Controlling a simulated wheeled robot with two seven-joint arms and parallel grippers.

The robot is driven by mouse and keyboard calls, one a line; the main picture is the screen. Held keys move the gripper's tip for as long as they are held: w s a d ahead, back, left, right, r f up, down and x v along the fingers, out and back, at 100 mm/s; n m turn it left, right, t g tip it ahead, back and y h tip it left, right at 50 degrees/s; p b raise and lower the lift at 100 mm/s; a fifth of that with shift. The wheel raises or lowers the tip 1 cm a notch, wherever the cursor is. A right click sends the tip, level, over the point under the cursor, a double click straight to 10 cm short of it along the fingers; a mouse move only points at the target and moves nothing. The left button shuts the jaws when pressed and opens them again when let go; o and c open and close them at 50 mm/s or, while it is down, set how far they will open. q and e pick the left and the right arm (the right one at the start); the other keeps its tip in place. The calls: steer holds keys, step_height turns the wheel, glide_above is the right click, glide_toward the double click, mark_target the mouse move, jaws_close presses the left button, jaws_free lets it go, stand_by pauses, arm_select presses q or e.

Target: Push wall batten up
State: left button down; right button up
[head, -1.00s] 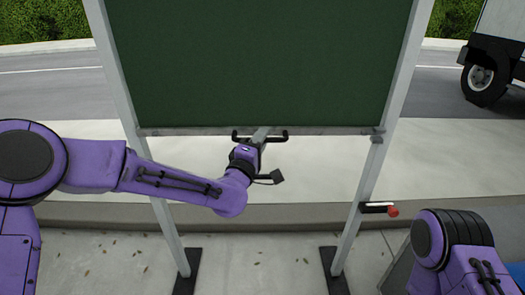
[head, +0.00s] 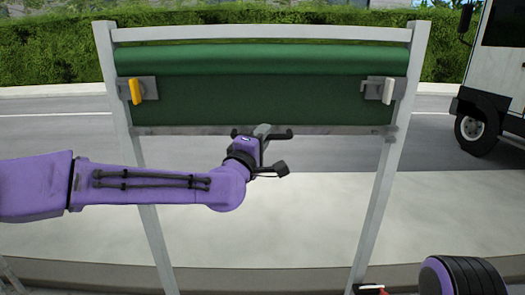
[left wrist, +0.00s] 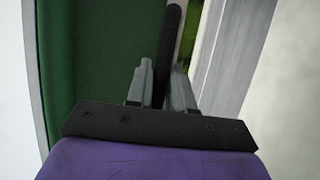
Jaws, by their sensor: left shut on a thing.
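The wall batten (head: 320,130) is a grey bar along the lower edge of a green sheet (head: 250,98), between two pale uprights. A black handle (head: 280,135) with upturned ends sits at the middle of the batten. My left gripper (head: 262,131) is shut on this handle. In the left wrist view, the handle (left wrist: 172,45) is a dark bar between the two grey fingers (left wrist: 163,85), beside the green sheet. My right gripper is out of view.
A yellow latch (head: 135,91) and a white latch (head: 388,91) sit at the left and right of the sheet. The frame's right upright (head: 375,215) carries a red-ended part (head: 370,288) low down. A truck (head: 490,90) stands at the right.

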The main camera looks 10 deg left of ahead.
arm_select(q)
step_height(320, 180, up, 8)
steer(key=p, duration=0.3)
steer(key=shift+a+f, duration=0.1)
steer(key=shift+f, duration=0.1)
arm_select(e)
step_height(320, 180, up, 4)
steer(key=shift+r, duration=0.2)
arm_select(q)
steer(key=c, duration=1.1)
jaws_free()
steer(key=shift+s+f, duration=0.1)
steer(key=shift+f, duration=0.05)
steer(key=b+v, duration=0.3)
steer(key=v, duration=0.7)
steer(key=shift+b, duration=0.4)
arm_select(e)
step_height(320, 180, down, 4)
arm_select(q)
steer(key=shift+s+a, duration=0.1)
steer(key=shift+s, duration=0.05)
